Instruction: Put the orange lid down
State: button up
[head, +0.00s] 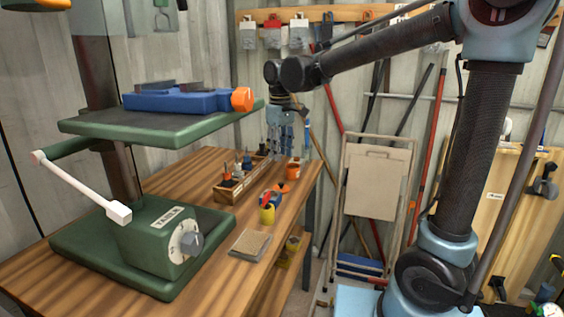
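An orange lid (283,187) appears to lie on the wooden workbench (215,255), near its right edge. It is small in the head view, and fine detail cannot be made out. An orange pot (293,171) stands just behind it. My gripper (286,150) points down above that part of the bench, with its grey-blue fingers apart. A gap shows between the fingertips and the lid, and nothing is seen between the fingers.
A wooden tool holder (236,187) stands left of the lid. A yellow container (267,214) and a sanding-type block (250,244) are nearer. A green press (160,240) with a raised plate fills the bench's left. A step ladder (372,185) stands behind, right.

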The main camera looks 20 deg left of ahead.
jog(key=shift+r, duration=0.4)
jog(key=d+f+m, duration=0.2)
jog(key=d+m, duration=0.1)
jog(key=d, duration=1)
jog(key=d+f+m, duration=0.2)
jog(key=d, duration=1)
jog(key=s+d+f+m+t, duration=0.1)
jog(key=s+d+f+m, duration=0.2)
jog(key=s+d+f, duration=0.3)
jog(key=s+d+f+m+t, duration=0.1)
jog(key=s+d+f+m, duration=0.3)
jog(key=s+d+f, duration=0.3)
jog(key=d, duration=0.4)
jog(key=shift+d+f, duration=0.25)
jog(key=shift+f, duration=0.15)
